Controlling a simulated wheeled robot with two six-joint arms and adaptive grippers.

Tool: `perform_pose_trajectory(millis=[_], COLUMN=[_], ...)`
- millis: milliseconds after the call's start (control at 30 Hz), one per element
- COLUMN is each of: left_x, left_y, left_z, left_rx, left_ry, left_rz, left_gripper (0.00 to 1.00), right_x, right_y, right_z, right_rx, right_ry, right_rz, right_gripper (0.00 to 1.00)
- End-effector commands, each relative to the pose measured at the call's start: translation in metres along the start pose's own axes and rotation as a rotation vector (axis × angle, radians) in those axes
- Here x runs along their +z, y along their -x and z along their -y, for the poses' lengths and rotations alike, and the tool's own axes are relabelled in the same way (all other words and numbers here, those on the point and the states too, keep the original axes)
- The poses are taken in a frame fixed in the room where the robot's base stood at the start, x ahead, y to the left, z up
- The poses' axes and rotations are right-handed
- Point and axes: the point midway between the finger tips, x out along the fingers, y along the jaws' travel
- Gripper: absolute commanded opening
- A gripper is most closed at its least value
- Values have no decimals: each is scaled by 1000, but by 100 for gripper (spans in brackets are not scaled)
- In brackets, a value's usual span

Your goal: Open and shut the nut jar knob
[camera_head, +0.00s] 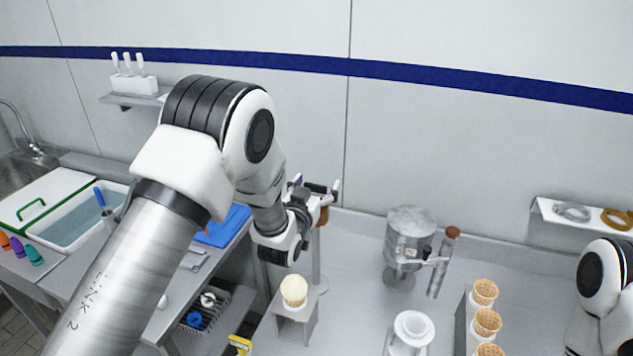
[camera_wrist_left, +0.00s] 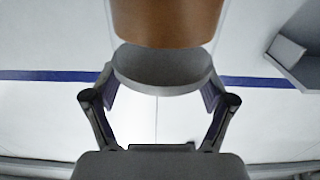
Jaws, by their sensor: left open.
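A brown jar (camera_wrist_left: 167,18) with a grey round knob (camera_wrist_left: 160,72) at its end fills the upper middle of the left wrist view. In the head view, only a small brown part of the jar (camera_head: 323,215) shows beside my left gripper (camera_head: 322,190), above a grey post. My left gripper is open, and its two fingers (camera_wrist_left: 160,98) stand on either side of the grey knob. I cannot tell whether they touch it. My arm and gripper hide most of the jar in the head view. My right gripper is out of view.
A silver canister (camera_head: 411,236) stands to the right, with waffle cones (camera_head: 486,322) nearer the front. A wall shelf (camera_head: 560,228) is at right.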

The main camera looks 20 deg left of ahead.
Motion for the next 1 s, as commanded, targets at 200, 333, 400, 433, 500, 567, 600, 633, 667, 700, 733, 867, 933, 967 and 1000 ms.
perform_pose_trajectory(millis=[200,333,400,433,500,567,600,633,667,700,733,867,933,967,1000], left_x=[0,0,0,1,1,1,2,2,3,3,3,4,5,5,4], left_y=[0,0,0,0,0,0,0,0,0,0,0,0,0,0,0], left_z=[0,0,0,0,0,1,1,1,1,1,2,2,2,2,2], left_rx=[0,0,1,2,8,17,26,35,44,59,72,146,197,220,254], left_ry=[0,0,0,0,0,0,1,0,1,1,1,1,2,2,0], left_rz=[0,0,1,1,1,1,1,1,1,1,1,-1,-1,-1,-2], left_gripper=[27,23,23,23,23,23,23,23,23,23,23,23,23,23,23], right_x=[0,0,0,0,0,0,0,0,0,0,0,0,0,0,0], right_y=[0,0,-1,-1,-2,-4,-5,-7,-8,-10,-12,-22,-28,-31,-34], right_z=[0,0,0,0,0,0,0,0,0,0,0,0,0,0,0], right_rx=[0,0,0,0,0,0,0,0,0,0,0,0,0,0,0], right_ry=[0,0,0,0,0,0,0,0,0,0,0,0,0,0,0], right_rz=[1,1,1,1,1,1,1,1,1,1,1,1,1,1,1], right_gripper=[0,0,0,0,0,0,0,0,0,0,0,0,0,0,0])
